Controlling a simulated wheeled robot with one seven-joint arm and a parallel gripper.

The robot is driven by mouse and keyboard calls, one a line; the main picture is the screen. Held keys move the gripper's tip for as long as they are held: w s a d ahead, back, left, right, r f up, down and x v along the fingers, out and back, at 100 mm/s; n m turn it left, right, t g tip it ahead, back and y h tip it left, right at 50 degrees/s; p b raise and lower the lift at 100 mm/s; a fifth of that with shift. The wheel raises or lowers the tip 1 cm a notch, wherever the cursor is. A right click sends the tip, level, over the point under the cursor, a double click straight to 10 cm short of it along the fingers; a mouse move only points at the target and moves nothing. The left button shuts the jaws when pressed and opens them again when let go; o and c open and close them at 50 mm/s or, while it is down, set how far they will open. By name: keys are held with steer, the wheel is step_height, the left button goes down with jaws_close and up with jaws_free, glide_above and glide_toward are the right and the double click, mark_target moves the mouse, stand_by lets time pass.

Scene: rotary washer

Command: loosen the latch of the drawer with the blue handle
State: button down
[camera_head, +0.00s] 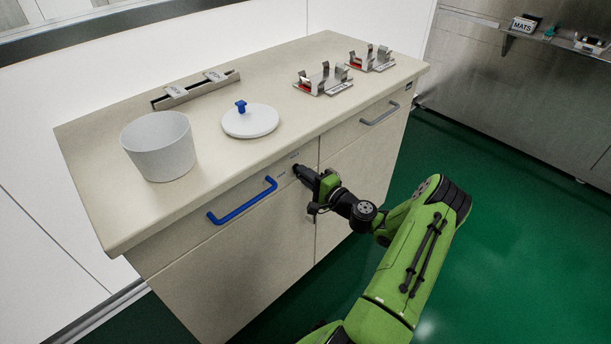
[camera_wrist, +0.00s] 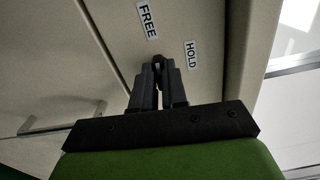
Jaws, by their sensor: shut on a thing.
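The drawer (camera_head: 190,243) with the blue handle (camera_head: 240,205) is at the left of the cabinet front and looks closed. My gripper (camera_head: 299,171) is at this drawer's upper right corner, to the right of the blue handle. In the wrist view my gripper (camera_wrist: 160,72) has its fingers shut at the drawer front, on the latch, which the fingers almost wholly hide. A FREE label (camera_wrist: 147,21) and a HOLD label (camera_wrist: 191,54) sit beside the fingertips. I cannot tell which way the latch is turned.
A second drawer with a grey handle (camera_head: 380,113) is to the right. On the countertop (camera_head: 265,80) are a white tub (camera_head: 160,148), a white lid (camera_head: 250,122) with a blue knob, and metal holders (camera_head: 323,79). Green floor (camera_head: 500,240) is open at the right.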

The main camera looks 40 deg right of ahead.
steer(key=c, duration=1.2)
jaws_free()
steer(key=shift+o, duration=0.2)
steer(key=s+p, duration=0.2)
steer(key=s, duration=1.3)
steer(key=shift+s+d, duration=0.2)
steer(key=shift+s, duration=0.15)
